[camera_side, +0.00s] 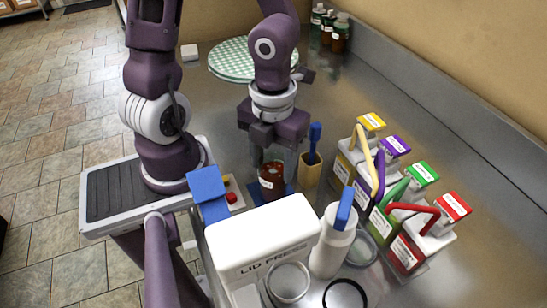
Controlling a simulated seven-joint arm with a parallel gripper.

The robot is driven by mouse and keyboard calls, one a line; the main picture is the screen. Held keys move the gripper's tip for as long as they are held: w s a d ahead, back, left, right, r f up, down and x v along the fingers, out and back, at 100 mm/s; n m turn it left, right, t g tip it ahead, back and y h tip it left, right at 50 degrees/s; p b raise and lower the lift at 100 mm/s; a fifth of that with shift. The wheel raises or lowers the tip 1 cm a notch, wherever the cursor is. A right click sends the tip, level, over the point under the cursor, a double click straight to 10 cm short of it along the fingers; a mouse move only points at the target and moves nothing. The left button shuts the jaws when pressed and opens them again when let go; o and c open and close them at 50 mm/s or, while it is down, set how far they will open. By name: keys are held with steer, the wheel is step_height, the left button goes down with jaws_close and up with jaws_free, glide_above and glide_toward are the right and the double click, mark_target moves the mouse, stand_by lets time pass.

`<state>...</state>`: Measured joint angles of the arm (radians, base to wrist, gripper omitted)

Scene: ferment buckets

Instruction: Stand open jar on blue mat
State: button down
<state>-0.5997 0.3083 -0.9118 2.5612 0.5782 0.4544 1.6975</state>
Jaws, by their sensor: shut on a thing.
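A small jar (271,182) with dark red contents and a pale label is upright below my gripper (270,161). My gripper points down and its fingers are shut on the upper part of the jar. The fingers hide much of the jar's mouth, so I cannot tell whether it is open. A blue mat (289,189) shows at both sides of the jar's base. The jar is over the mat, but I cannot tell whether its base touches it.
A tan cup (310,170) with a blue brush stands close right of the jar. A white lid press (262,240) and a white bottle (333,245) stand in front. A green checked cloth (232,58) lies behind.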

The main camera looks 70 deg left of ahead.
steer(key=c, duration=0.6)
jaws_free()
steer(key=shift+f, duration=0.15)
steer(key=shift+w+a+r, duration=0.1)
steer(key=shift+r, duration=0.8)
step_height(320, 180, up, 15)
steer(key=s+a+n+t, duration=0.1)
steer(key=s+n+t, duration=0.2)
steer(key=n, duration=2.5)
steer(key=t, duration=0.2)
steer(key=shift+a+r+n+t, duration=0.2)
steer(key=shift+a+n+t, duration=0.1)
steer(key=shift+a+n, duration=0.1)
